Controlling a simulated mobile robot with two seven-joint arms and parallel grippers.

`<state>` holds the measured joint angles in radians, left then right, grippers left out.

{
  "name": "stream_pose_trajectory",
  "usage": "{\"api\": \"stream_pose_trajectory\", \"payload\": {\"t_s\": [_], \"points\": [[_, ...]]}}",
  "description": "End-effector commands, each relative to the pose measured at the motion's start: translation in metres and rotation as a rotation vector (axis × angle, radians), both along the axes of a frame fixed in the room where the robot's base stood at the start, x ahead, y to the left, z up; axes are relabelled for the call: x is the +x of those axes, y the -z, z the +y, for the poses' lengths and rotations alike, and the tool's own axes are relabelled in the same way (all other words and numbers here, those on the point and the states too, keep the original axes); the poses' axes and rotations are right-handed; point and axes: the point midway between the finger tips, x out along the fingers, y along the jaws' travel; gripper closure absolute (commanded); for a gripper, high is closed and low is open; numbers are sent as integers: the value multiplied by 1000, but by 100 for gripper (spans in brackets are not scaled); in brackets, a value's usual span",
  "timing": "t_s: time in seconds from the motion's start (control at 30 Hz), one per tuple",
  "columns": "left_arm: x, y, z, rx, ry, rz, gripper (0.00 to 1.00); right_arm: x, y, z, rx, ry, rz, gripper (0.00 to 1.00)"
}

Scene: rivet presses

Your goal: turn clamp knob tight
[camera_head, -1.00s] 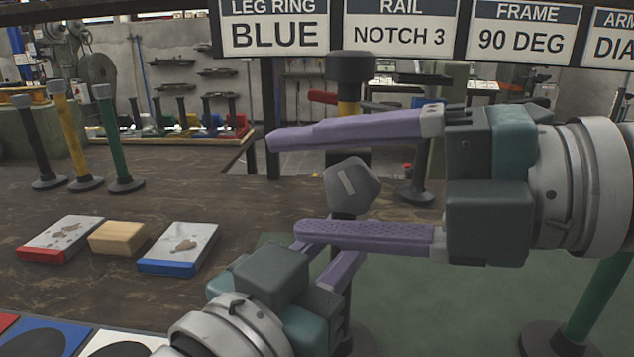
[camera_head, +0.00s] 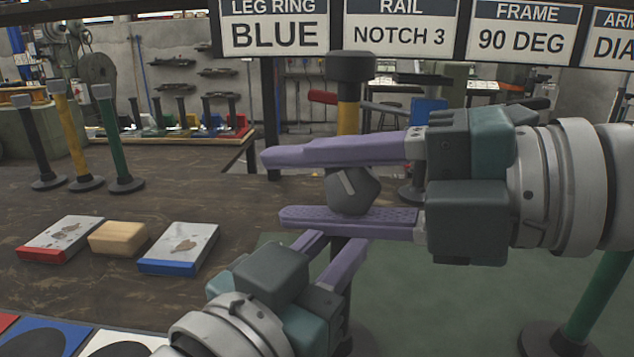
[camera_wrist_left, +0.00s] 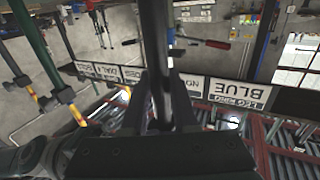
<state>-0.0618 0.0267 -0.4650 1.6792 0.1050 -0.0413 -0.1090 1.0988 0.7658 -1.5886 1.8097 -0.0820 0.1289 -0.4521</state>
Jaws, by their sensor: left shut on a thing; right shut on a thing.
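The clamp knob (camera_head: 352,192) is dark grey and faceted, with a pale bar mark on its face. It sits in front of a yellow post (camera_head: 348,117) with a black top (camera_head: 350,66). My right gripper (camera_head: 285,187) comes in from the right and is shut on the knob, one purple finger above it and one below. My left gripper (camera_head: 334,243) is just below and is shut on a dark upright post, whose gripped part is mostly hidden in the head view. In the left wrist view, the dark post (camera_wrist_left: 156,45) runs between the dark fingers.
Three stands, black (camera_head: 36,142), yellow (camera_head: 73,138) and green (camera_head: 117,138), stand on the left. A red-edged block (camera_head: 62,238), a wooden block (camera_head: 118,238) and a blue-edged block (camera_head: 180,246) lie on the table. A green post (camera_head: 597,300) stands at right. Signs hang above.

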Motion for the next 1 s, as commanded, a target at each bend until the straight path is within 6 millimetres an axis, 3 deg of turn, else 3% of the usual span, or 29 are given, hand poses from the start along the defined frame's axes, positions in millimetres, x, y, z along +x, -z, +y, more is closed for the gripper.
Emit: {"api": "stream_pose_trajectory", "payload": {"t_s": [0.37,1.0], "points": [[0,1,0,0,-1,1,100,-1,0,1,34,0,6,100],[0,1,0,1,1,2,100,-1,-12,1,437,-1,26,100]]}}
